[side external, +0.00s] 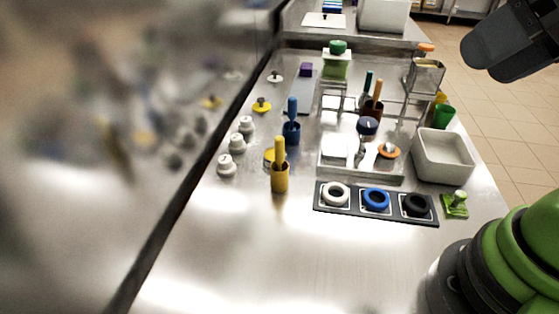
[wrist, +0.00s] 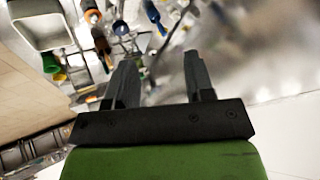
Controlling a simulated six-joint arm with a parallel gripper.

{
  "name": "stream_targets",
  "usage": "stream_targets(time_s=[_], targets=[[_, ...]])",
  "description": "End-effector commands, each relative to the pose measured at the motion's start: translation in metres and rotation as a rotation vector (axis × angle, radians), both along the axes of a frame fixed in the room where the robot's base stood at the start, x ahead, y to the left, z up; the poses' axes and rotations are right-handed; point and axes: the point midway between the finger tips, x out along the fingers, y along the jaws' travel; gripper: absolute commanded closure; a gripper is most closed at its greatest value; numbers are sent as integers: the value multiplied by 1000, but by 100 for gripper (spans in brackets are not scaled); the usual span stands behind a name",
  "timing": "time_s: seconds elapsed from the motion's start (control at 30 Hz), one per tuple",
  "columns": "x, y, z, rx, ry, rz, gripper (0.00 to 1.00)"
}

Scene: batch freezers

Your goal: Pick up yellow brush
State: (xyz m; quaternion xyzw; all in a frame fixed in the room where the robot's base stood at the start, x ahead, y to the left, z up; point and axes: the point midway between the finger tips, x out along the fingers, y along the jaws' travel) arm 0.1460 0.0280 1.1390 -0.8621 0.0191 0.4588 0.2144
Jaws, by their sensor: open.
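The yellow brush (side external: 280,151) stands upright in a yellow cup (side external: 280,181) on the steel counter, left of the middle in the side view. I cannot make it out clearly in the wrist view. My gripper (wrist: 160,62) has its two dark fingers spread apart with nothing held between them. It is raised well clear of the counter, away from the brush. A dark part of my arm shows at the upper right of the side view.
A blue brush (side external: 292,107) in a blue cup stands just behind the yellow one. A dark tray of rings (side external: 325,205) lies to the right, with a white bin (side external: 443,157) behind it. White knobs (side external: 226,166) stand to the left. The front counter is clear.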

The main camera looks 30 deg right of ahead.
Motion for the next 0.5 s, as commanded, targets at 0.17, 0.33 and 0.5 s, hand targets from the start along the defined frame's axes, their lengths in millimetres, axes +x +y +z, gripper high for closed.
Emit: stream_targets(time_s=[0.17,0.33,0.5], targets=[[33,4,6,-32,74,42,51],[88,16,-1,-87,172,106,51],[142,36,-29,-151,267,172,51]])
